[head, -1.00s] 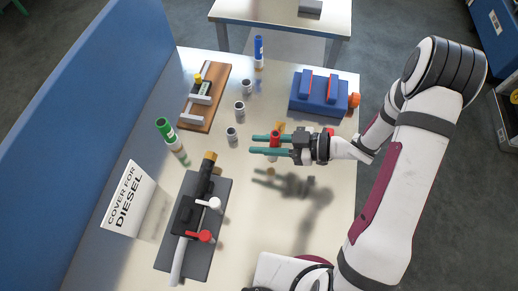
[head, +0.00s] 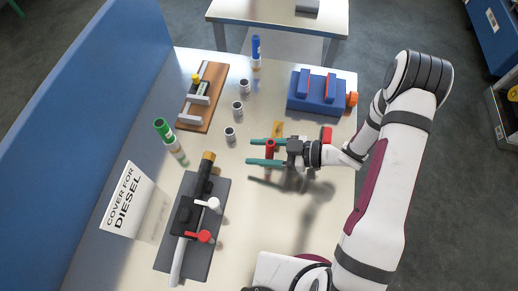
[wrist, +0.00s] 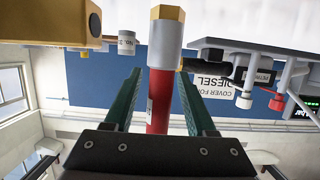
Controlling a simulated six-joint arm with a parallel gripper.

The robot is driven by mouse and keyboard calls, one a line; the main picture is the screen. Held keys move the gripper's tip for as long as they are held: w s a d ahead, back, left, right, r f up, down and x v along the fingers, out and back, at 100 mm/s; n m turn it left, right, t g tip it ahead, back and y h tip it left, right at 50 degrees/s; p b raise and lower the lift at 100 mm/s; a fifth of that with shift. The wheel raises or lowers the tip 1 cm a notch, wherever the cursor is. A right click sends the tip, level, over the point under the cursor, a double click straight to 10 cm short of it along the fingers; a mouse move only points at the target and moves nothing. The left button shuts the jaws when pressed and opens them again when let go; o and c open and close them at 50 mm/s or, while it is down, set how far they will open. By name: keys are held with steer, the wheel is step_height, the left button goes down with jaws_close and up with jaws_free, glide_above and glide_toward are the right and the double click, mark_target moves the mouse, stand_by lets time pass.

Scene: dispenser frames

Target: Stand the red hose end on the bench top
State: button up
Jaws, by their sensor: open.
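The red hose end (head: 270,147) is upright, its red part up and its silver collar and brass tip pointing down at the bench top (head: 330,210). In the wrist view the red hose end (wrist: 160,100) runs between my two green fingers, with the brass tip at the top of the picture. My gripper (head: 249,151) is open around it, with a gap showing on both sides in the wrist view. The foot of the hose end is partly hidden by a finger in the head view, so I cannot tell its exact contact with the bench.
A grey plate with a black valve body (head: 200,195) stands at the left front, beside a sign (head: 130,200). Several small grey cups (head: 238,107) stand behind. A blue block (head: 305,104) is at the back right. A green-topped tube (head: 162,128) stands left. Front right is clear.

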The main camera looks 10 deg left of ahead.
steer(key=shift+r, duration=0.1)
steer(key=v, duration=1.2)
steer(key=w+d+r+m+t+h, duration=0.25)
steer(key=w+t+h, duration=0.25)
steer(key=w, duration=0.5)
steer(key=w+d+r+m+t+h, duration=0.4)
steer(key=d+r+m+h, duration=0.3)
steer(key=d+m+h, duration=0.25)
steer(key=s+d+r+m+g+h, duration=0.1)
steer(key=s+r+m+g+h, duration=0.1)
steer(key=s+m, duration=0.35)
steer(key=s+d+r+m+g+h, duration=0.1)
steer(key=s+r+m+g, duration=0.15)
steer(key=s, duration=0.65)
steer(key=s+a+m+g+y, duration=0.3)
steer(key=s+a, duration=0.9)
steer(key=s, duration=0.4)
steer(key=shift+s+r+m+g+y, duration=0.2)
steer(key=shift+s+m+g+y, duration=0.15)
steer(key=shift+g+y, duration=0.5)
